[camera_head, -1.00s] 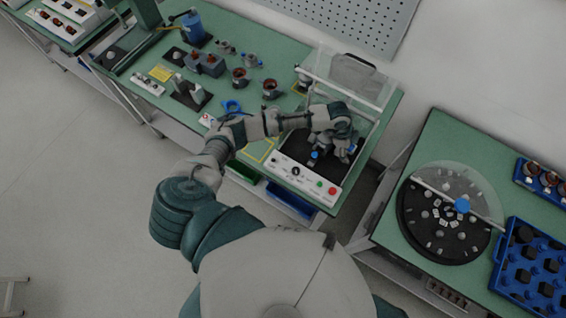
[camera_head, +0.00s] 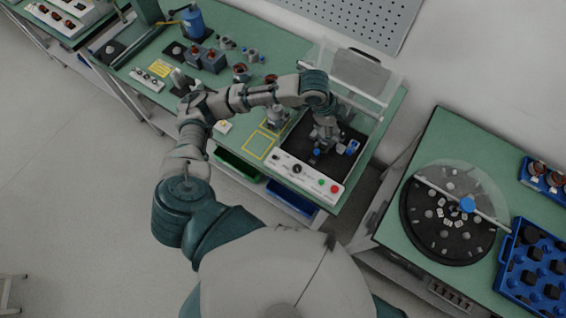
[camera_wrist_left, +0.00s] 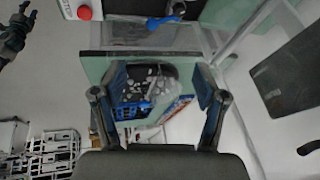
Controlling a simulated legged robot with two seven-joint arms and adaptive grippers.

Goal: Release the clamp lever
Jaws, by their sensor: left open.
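My left gripper (camera_head: 325,132) is above the dark bed of the test station (camera_head: 346,133), on the green bench. Its jaws are open, and the left wrist view shows nothing between the fingertips (camera_wrist_left: 158,76) but a distant bench. The clamp's parts lie close to or under the hand. A blue knob (camera_head: 317,152) and a blue piece (camera_head: 352,147) show there; I cannot tell which is the lever. In the left wrist view a blue handle-like part (camera_wrist_left: 160,22) lies beyond the fingers, apart from them. A dark shape at that view's upper left looks like my right gripper (camera_wrist_left: 14,36).
The station's front panel (camera_head: 305,174) carries a red button (camera_head: 334,189). A clear raised cover (camera_head: 358,72) stands behind the bed. Motor parts and a blue can (camera_head: 193,24) stand left on the bench. A separate bench holds a turntable (camera_head: 447,222) and blue tray (camera_head: 535,270).

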